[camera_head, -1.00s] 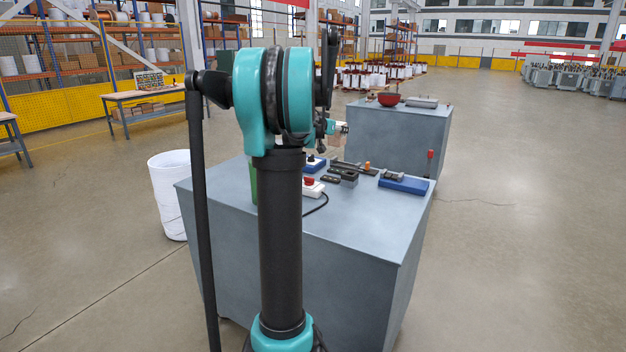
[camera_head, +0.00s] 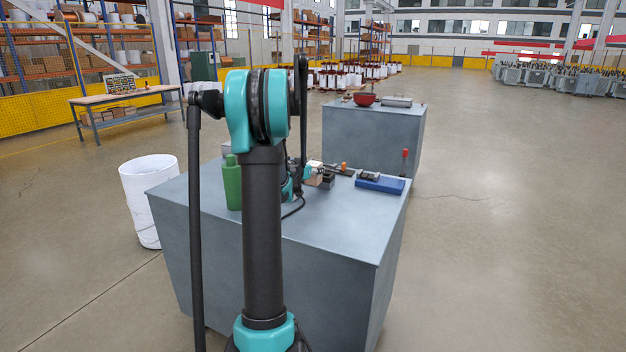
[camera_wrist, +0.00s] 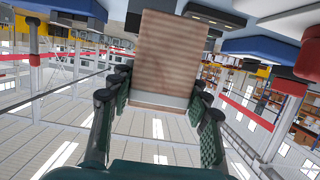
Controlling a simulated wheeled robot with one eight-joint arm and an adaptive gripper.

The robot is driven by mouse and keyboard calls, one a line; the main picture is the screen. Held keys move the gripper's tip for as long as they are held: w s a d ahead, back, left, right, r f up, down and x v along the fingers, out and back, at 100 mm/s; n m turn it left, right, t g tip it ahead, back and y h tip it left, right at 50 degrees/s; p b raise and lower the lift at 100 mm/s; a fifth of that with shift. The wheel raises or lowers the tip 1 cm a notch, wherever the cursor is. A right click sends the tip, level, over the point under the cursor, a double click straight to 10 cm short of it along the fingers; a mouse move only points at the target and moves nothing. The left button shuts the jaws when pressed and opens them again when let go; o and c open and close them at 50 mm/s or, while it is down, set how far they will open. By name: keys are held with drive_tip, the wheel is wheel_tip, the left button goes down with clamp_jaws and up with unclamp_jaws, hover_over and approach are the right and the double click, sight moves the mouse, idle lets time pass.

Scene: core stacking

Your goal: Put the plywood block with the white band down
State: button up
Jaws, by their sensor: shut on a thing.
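The plywood block (camera_wrist: 165,55) with the white band (camera_wrist: 160,98) fills the upper middle of the wrist view, which looks upside down. The fingers of my gripper (camera_wrist: 160,86) close on it from both sides near the band. In the head view the block (camera_head: 315,180) is a small tan shape low over the far part of the grey bench (camera_head: 340,222). My gripper (camera_head: 305,173) is at its left there, partly hidden by my arm. I cannot tell whether the block touches the bench top.
Dark metal pieces (camera_head: 328,182) stand close beside the block. A blue tray-like piece (camera_head: 380,184) lies to the right, and a green bottle (camera_head: 232,186) stands to the left. The near right bench top is clear. A second bench (camera_head: 375,140) stands behind.

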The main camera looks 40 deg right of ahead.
sight(313, 178)
drive_tip(key=shift+f, duration=2)
drive_tip(key=o, duration=1.3)
drive_tip(key=shift+f, duration=0.1)
